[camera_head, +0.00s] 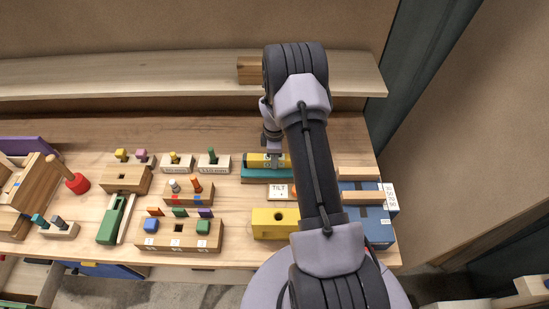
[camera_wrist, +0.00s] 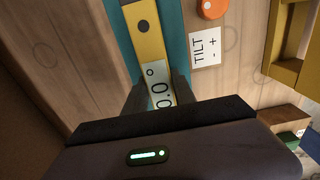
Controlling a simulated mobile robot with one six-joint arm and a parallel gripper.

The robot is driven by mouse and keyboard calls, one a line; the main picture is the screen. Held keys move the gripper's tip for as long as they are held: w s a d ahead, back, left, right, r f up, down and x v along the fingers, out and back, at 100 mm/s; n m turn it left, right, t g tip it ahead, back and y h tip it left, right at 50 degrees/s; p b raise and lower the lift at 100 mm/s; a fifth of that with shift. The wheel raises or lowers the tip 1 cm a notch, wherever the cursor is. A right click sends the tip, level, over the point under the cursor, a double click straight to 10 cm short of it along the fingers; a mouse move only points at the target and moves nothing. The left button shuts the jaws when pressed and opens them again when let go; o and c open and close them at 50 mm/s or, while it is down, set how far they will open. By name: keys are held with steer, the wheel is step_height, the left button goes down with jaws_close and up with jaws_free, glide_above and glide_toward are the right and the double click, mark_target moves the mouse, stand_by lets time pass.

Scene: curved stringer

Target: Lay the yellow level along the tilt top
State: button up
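The yellow level (camera_wrist: 147,40) has a pale display reading 0.0° and a dark round window. In the head view the level (camera_head: 256,159) is partly hidden by my arm. The teal tilt top (camera_wrist: 174,22) shows along both sides of the level, which runs about parallel to it. In the head view the tilt top (camera_head: 260,175) shows in front of the level. I cannot tell whether they touch. My gripper (camera_wrist: 160,95) has one finger on each long side of the level, close against it near the display. It also shows in the head view (camera_head: 271,155).
A TILT label (camera_wrist: 206,47) and an orange knob (camera_wrist: 211,8) are beside the tilt top. A yellow block (camera_head: 270,225) stands in front, a blue box (camera_head: 365,225) to the right. Wooden peg blocks (camera_head: 180,235) fill the left. A shelf (camera_head: 180,75) runs behind.

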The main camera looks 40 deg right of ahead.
steer(key=o, duration=0.3)
